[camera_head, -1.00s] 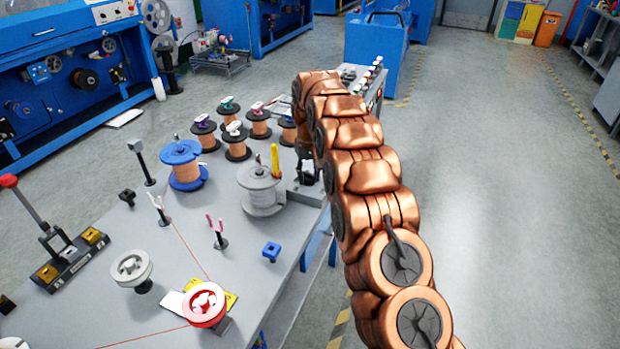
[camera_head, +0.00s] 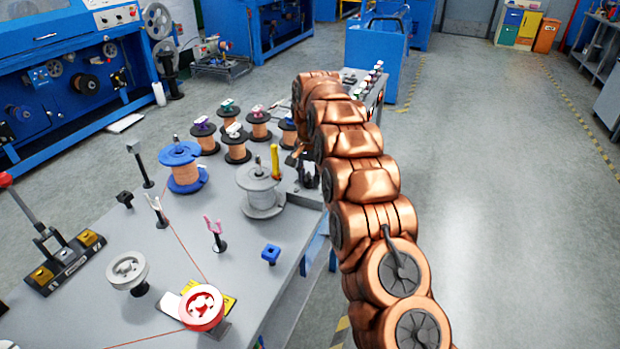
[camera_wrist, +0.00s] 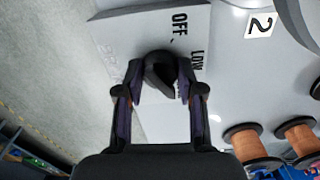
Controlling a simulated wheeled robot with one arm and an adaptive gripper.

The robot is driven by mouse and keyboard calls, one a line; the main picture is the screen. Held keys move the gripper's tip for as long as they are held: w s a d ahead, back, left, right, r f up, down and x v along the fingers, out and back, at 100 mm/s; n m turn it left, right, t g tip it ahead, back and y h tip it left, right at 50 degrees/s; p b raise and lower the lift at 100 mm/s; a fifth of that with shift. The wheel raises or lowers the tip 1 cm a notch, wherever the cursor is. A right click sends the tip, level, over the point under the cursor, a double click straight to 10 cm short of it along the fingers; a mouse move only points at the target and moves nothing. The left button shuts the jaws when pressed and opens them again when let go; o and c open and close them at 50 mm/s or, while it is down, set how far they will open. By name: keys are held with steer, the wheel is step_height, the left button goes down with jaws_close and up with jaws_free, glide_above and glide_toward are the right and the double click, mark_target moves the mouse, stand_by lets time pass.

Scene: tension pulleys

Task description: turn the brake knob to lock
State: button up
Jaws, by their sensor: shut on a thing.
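The brake knob (camera_wrist: 160,75) is black with a raised ridge, seen in the wrist view on a light grey panel (camera_wrist: 140,35). The panel reads "OFF" and "LOW" beside the knob; further lettering is partly hidden by my right finger. My gripper (camera_wrist: 160,84) has a finger on each side of the knob and is shut on it. The ridge lies between the fingers; which mark it points at I cannot tell. In the head view my gripper (camera_head: 309,174) is at the table's right edge, and the knob cannot be made out there.
A grey spool (camera_head: 260,190) and a yellow upright part (camera_head: 275,158) stand close left of my gripper. Several copper wire spools (camera_head: 236,146) stand behind them. A blue spool (camera_head: 184,168) is further left. Open floor (camera_head: 500,200) lies right of the table.

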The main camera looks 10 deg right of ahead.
mark_target(310, 176)
steer(key=shift+s+m, duration=0.1)
steer(key=shift+m, duration=0.3)
steer(key=o, duration=1.1)
steer(key=shift+o, duration=0.2)
steer(key=shift+r, duration=3.75)
